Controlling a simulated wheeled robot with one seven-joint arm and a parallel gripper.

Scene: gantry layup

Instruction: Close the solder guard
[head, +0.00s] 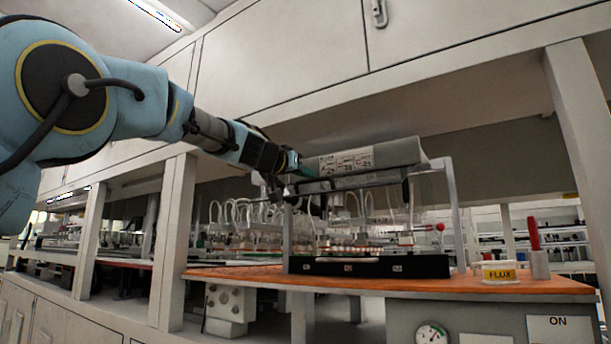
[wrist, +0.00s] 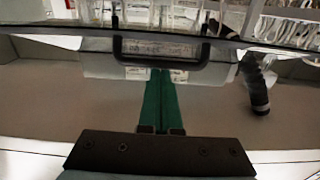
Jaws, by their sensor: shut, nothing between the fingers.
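The solder guard (head: 372,157) is a grey hood with printed labels, raised on a metal frame above the soldering fixtures. A dark bar with a handle runs along its lower front edge. In the wrist view the guard (wrist: 100,62) spans the upper part, with its black handle (wrist: 120,48) in front. My gripper (head: 308,170) is at the guard's left end in the head view. In the wrist view its green fingers (wrist: 162,72) are together and empty, with their tips overlapping the guard just by the handle. I cannot tell whether they touch it.
The orange bench top (head: 420,284) carries a black fixture base (head: 370,266) under the guard. A flux tub (head: 499,272) and a red-handled tool (head: 534,235) stand at right. Upright posts (head: 174,240) and overhead cabinets (head: 290,70) bound the space.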

